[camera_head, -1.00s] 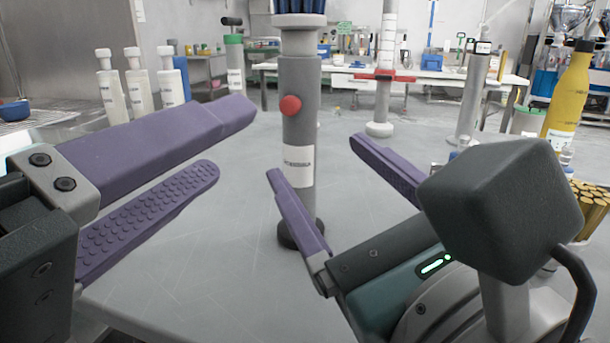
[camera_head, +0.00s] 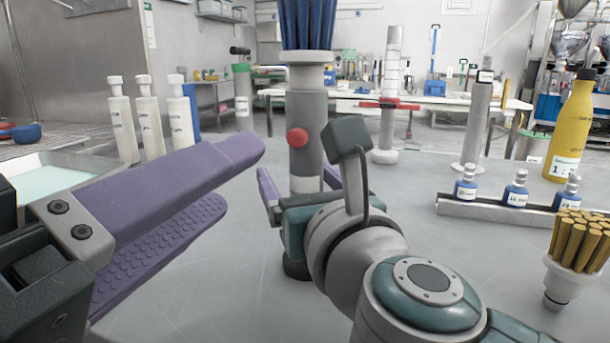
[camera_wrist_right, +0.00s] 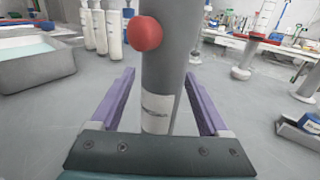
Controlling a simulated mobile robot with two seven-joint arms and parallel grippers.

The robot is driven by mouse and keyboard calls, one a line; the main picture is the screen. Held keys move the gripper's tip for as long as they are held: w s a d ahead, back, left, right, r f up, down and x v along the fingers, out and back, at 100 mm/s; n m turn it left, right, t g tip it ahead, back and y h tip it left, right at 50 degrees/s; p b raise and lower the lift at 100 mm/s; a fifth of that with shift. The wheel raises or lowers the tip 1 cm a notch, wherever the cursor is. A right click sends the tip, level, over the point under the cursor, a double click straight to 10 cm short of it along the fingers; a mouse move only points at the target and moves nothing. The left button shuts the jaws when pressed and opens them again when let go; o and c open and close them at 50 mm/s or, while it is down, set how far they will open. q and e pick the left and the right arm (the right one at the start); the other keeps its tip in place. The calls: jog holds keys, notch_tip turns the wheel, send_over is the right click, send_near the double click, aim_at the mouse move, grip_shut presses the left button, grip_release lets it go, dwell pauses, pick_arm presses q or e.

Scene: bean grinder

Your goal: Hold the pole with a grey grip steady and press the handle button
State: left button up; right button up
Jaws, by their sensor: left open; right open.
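The grey pole (camera_head: 305,112) stands upright at the centre of the head view, with a round red button (camera_head: 297,137) on its front, a white label below it and blue bristle-like pieces at its top. My right gripper (camera_head: 298,180) is open, low at the pole below the button. In the right wrist view its purple fingers (camera_wrist_right: 160,75) lie on either side of the pole (camera_wrist_right: 172,70); contact cannot be told. The button (camera_wrist_right: 144,33) is above them. My left gripper (camera_head: 243,178) is open and empty, left of the pole. My right arm hides part of the lower pole.
Several white bottles (camera_head: 150,117) and a grey tray (camera_head: 48,160) stand at the left. A rack of small blue bottles (camera_head: 495,211), a yellow bottle (camera_head: 572,130) and a cup of brown sticks (camera_head: 560,285) are at the right. Another pole (camera_head: 387,135) stands behind.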

jog(key=shift+w, duration=0.2)
grip_shut()
dwell(0.6)
pick_arm(q)
grip_shut()
jog(key=shift+d, duration=0.1)
dwell(1.5)
